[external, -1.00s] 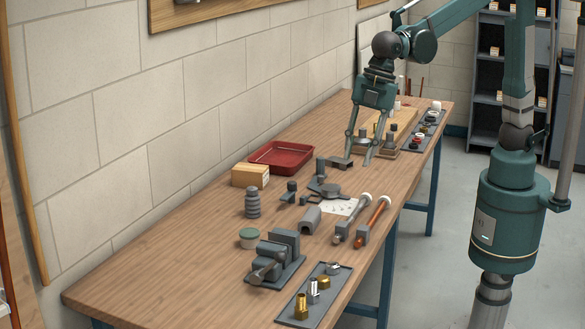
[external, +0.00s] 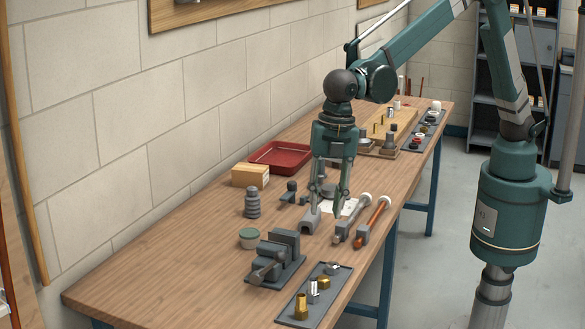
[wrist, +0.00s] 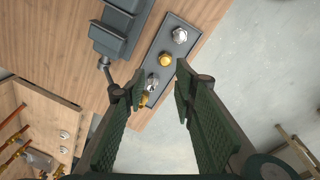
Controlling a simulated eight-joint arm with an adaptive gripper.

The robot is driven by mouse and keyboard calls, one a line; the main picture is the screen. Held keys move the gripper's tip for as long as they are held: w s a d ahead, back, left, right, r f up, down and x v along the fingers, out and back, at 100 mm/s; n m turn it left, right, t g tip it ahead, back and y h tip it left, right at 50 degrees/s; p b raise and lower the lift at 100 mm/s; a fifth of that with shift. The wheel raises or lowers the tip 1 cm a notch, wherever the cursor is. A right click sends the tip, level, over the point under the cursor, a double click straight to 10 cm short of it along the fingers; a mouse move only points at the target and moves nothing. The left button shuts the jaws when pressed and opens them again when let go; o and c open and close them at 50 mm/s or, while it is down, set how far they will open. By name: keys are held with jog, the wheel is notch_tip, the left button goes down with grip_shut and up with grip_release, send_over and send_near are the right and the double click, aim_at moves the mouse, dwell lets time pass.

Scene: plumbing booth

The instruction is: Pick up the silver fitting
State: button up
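A dark tray (external: 288,316) at the table's near end holds two silver fittings and two brass ones in a row. One silver fitting (external: 313,291) stands between the brass pieces; it also shows in the wrist view (wrist: 152,85). The other silver fitting (external: 332,268) is at the tray's far end and shows near the top of the wrist view (wrist: 180,35). The pictures do not tell which one is meant. My gripper (external: 326,212) is open and empty, behind the tray over the middle of the table. In the wrist view its spread fingers (wrist: 159,76) frame part of the tray.
A grey vise (external: 277,259) stands left of the tray. A brass fitting (external: 301,307) is at the tray's near end. Pipe tools (external: 374,217) lie right of the gripper. A red tray (external: 281,155) and a cardboard box (external: 250,175) are along the wall side.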

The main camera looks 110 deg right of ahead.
aim_at(313, 279)
jog(key=w+a+f+n, duration=0.1)
jog(key=w+a+f, duration=0.1)
jog(key=f, duration=0.1)
jog(key=w+a+f+n+g+p, duration=0.1)
jog(key=w+a+f, duration=0.1)
jog(key=a+f, duration=0.1)
jog(key=w+a+f+n+p, duration=0.1)
jog(key=w+a+f, duration=0.2)
jog(key=f, duration=0.2)
jog(key=shift+a+f+n, duration=0.1)
jog(key=shift+a+n, duration=0.15)
jog(key=shift+n, duration=0.05)
jog(key=shift+f, duration=0.1)
jog(key=shift+w+f, duration=0.1)
jog(key=shift+f, duration=1.2)
jog(key=shift+f, duration=2.6)
jog(key=shift+c, duration=0.3)
jog(key=c, duration=0.6)
